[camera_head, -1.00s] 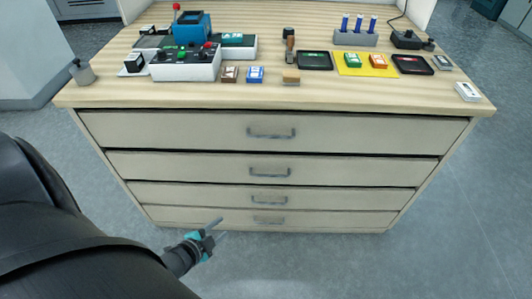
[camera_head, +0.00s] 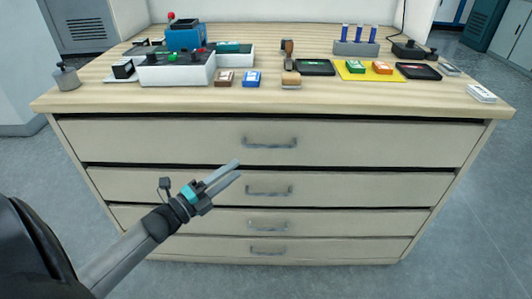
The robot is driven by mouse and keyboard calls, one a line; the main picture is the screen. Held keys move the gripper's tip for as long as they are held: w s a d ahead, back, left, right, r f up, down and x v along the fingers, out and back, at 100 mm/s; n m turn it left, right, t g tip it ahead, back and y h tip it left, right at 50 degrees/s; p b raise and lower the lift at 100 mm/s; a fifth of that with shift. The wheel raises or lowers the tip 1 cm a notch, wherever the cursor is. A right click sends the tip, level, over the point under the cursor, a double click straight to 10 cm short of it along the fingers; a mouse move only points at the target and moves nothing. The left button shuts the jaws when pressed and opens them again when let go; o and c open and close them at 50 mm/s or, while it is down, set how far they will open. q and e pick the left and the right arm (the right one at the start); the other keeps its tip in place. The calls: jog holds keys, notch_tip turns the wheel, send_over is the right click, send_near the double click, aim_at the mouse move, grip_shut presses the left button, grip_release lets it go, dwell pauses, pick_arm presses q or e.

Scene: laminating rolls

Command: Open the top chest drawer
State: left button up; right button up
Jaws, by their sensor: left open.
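The chest (camera_head: 110,150) stands in front of me with several stacked drawers, all shut. The top drawer (camera_head: 380,143) has a grey bar handle (camera_head: 270,142) at the middle of its front. My left gripper (camera_head: 230,173) comes in from the lower left, open and empty. Its fingers point up and right, in front of the second drawer (camera_head: 370,188), below and left of the top handle and apart from it in the picture. The second drawer's handle (camera_head: 269,191) is to the right of the fingertips. My right gripper is not in view.
The wooden top (camera_head: 330,98) bears a blue and white machine (camera_head: 177,70), a wooden-handled stamp (camera_head: 291,70), small coloured boxes (camera_head: 252,78), a yellow mat (camera_head: 345,75) and a grey holder with blue tubes (camera_head: 356,48). A metal weight (camera_head: 66,77) stands at the left edge. The floor at right is clear.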

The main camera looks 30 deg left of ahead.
pick_arm(q)
jog(key=b, duration=0.3)
send_near(264, 150)
jog(key=w+d+r, duration=0.4)
jog(key=w+r, duration=0.1)
jog(key=shift+w+d, duration=0.3)
jog(key=shift+w, duration=0.25)
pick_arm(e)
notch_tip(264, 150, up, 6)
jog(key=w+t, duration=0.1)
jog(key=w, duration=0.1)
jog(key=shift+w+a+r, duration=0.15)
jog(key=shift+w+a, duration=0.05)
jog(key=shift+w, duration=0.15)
pick_arm(q)
grip_shut()
